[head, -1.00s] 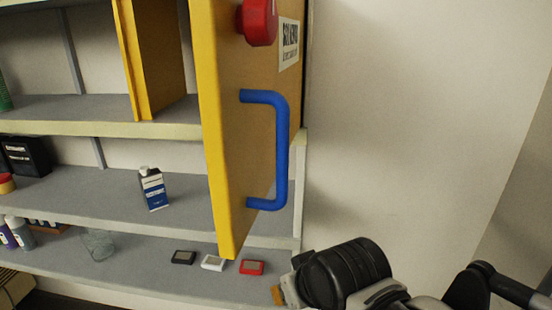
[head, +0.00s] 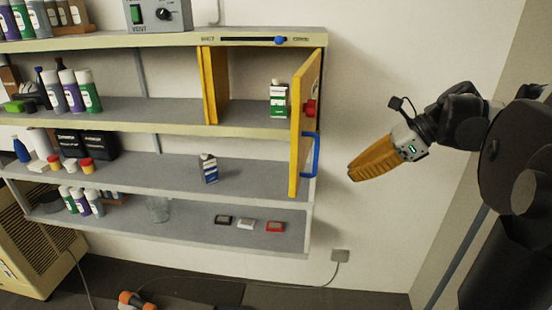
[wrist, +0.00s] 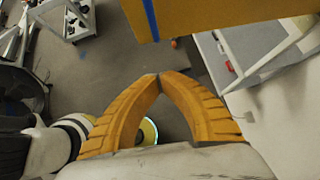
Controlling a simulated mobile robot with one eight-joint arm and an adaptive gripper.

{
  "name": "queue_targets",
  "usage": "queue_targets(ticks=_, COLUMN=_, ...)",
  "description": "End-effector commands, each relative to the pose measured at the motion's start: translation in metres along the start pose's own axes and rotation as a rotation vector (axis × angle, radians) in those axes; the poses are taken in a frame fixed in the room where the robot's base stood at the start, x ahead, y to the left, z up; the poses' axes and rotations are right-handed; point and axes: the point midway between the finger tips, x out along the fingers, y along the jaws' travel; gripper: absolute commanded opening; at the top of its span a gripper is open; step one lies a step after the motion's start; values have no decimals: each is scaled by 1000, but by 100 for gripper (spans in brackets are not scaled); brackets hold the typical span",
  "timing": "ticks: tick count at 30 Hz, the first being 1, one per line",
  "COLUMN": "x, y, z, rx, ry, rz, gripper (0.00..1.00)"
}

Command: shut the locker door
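The locker door (head: 299,140) is a yellow panel hinged on the shelf unit. It stands open, sticking out toward me and seen nearly edge-on in the head view. A blue bar handle (head: 316,156) and a red knob (head: 310,108) are on its right face. My gripper (head: 352,174), with orange fingers, is to the right of the door, apart from the handle. In the wrist view the fingertips (wrist: 160,78) meet with nothing between them. A yellow panel (wrist: 225,12) with a blue strip, seemingly the door and handle, shows at the top there.
The open compartment holds a green-and-white carton (head: 278,98). Grey shelves (head: 140,178) hold bottles, another carton (head: 209,168) and small boxes. A yellow slatted unit (head: 35,240) stands lower left. The wall to the right of the shelves is bare apart from an outlet (head: 340,256).

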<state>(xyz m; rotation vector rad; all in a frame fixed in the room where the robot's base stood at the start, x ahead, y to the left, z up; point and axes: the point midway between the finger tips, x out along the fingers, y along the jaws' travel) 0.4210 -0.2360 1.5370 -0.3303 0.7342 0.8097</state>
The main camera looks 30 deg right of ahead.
Motion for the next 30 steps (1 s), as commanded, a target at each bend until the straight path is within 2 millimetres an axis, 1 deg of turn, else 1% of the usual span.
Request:
queue_targets(ticks=5, x=33, y=1, z=0, rx=-5, ry=2, rz=2, gripper=0)
queue_targets(ticks=12, x=85, y=1, z=0, rx=-8, ry=3, rz=3, gripper=0)
queue_targets(ticks=14, x=96, y=1, z=2, rx=-7, ry=3, rz=2, gripper=0)
queue_targets(ticks=15, x=99, y=2, z=9, rx=-9, ry=3, rz=3, gripper=0)
queue_targets(ticks=18, x=109, y=2, z=19, rx=-8, ry=3, rz=2, gripper=0)
queue_targets(ticks=21, x=115, y=1, z=25, rx=-7, ry=3, rz=1, gripper=0)
queue_targets(ticks=25, x=119, y=1, z=28, rx=-6, ry=3, rz=0, gripper=0)
queue_targets(ticks=30, x=120, y=1, z=28, rx=-5, ry=3, rz=-1, gripper=0)
